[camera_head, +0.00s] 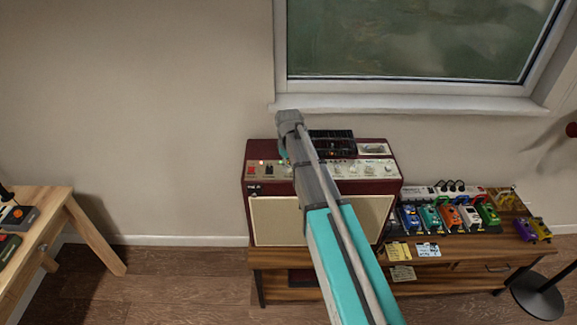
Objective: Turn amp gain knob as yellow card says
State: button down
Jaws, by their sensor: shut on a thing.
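The dark red amp (323,187) with a cream grille stands on a wooden bench. Its light control strip (345,170) runs along the upper front, with several small knobs and switches. My arm crosses in front of the amp and hides part of the strip left of its middle. My gripper's fingers are hidden behind the arm, so I cannot see what they touch.
The bench (470,249) also holds a row of coloured pedals (446,216) and two loose pedals at the right. A wooden table (42,222) stands at left; a black round base (538,297) stands at right.

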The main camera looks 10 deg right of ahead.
jog(key=c, duration=0.5)
grip_release()
jog(key=shift+m, duration=0.5)
